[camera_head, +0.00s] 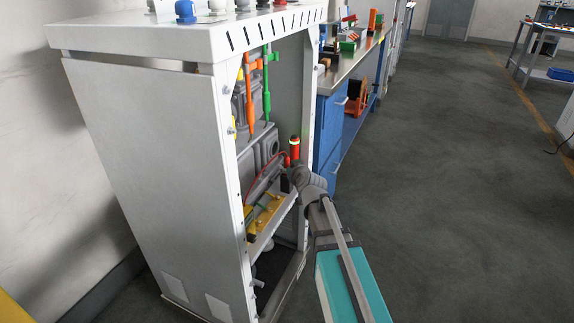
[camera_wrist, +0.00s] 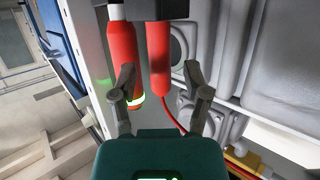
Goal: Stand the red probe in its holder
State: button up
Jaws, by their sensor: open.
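The red probe (camera_wrist: 158,58) is a red cylinder with a thin red cable (camera_wrist: 178,117) leaving its rounded end. Its other end meets a black block (camera_wrist: 160,8), which looks like its holder, at the top edge of the wrist view. Whether it is fully seated there cannot be told. My gripper (camera_wrist: 158,72) is open, one finger on each side of the probe in the picture, with gaps to both. In the head view my gripper (camera_head: 297,178) is inside the cabinet's open front, with the red cable (camera_head: 262,172) looping left; its fingers are largely hidden.
A red cylinder with a glowing band (camera_wrist: 121,60) stands close beside the probe; it also shows in the head view (camera_head: 295,150). Orange (camera_head: 250,95) and green (camera_head: 267,90) tools hang above. Yellow parts (camera_head: 263,214) lie on the shelf. The cabinet's white side (camera_head: 165,150) bounds the left.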

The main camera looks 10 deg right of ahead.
jog(key=p+v, duration=0.2)
jog(key=v, duration=0.8)
jog(key=shift+p, duration=0.3)
jog(key=s+a+f+g, duration=0.4)
jog(key=s+f+g, duration=0.3)
jog(key=f, duration=0.2)
jog(key=s+d+f+m+g+h, duration=0.1)
jog(key=s+d+f+g+h, duration=0.1)
jog(key=s+f+g, duration=0.2)
jog(key=s+g, duration=0.3)
jog(key=s, duration=0.3)
jog(key=shift+s+m, duration=0.35)
jog(key=shift+m, duration=0.05)
jog(key=shift+d, duration=0.1)
notch_tip(320, 180, up, 34)
jog(key=p, duration=3.3)
jog(key=shift+f+p, duration=0.25)
jog(key=shift+p, duration=0.1)
